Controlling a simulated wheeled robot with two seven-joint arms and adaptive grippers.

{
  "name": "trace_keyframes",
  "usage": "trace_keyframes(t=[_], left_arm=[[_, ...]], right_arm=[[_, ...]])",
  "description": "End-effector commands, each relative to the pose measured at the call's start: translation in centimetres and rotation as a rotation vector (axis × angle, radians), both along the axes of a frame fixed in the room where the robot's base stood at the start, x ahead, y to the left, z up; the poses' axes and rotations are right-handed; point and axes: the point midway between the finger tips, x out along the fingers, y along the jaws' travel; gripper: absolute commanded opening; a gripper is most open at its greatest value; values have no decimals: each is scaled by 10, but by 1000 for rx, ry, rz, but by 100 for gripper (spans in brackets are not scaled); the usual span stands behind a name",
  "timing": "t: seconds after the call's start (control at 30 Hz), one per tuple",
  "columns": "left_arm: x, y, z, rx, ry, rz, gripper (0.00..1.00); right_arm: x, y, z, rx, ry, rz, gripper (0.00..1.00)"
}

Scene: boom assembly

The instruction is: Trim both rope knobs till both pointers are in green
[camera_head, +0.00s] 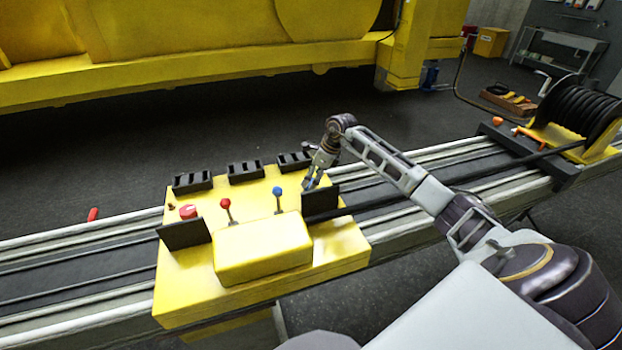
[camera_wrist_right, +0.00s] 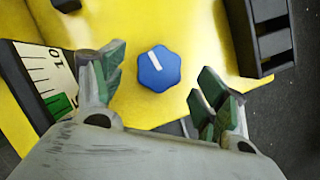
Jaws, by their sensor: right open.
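A blue knob (camera_wrist_right: 159,68) with a white line pointing up and slightly left sits on the yellow block in the right wrist view. My right gripper (camera_wrist_right: 160,85) is open, with its fingers on both sides of the knob and gaps between. In the head view my right gripper (camera_head: 310,183) is at the block's right side, and the blue knob cannot be made out there. A gauge (camera_wrist_right: 50,80) with black ticks and a green band shows at the left of the wrist view; I cannot make out its pointer. A red knob (camera_head: 188,211) is at the block's left. My left gripper is out of view.
The yellow block (camera_head: 190,285) carries a red-topped lever (camera_head: 226,204), a blue-topped lever (camera_head: 277,193), black slotted pieces (camera_head: 245,172) and upright dark panels (camera_head: 183,234). It sits across grey rails. A cable reel (camera_head: 582,112) stands at the far right.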

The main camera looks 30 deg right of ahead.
Motion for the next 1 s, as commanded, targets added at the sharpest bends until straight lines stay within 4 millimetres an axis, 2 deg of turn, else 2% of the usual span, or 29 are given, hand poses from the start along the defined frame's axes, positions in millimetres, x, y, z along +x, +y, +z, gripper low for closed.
trace_keyframes(t=[0.3, 0.63, 1.0], left_arm=[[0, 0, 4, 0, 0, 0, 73], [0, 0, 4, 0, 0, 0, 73], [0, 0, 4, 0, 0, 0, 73]], right_arm=[[5, 5, -18, 1, 1, -1, 73], [6, 5, -19, 1, 1, 0, 73], [6, 5, -19, 0, 0, 0, 28]])
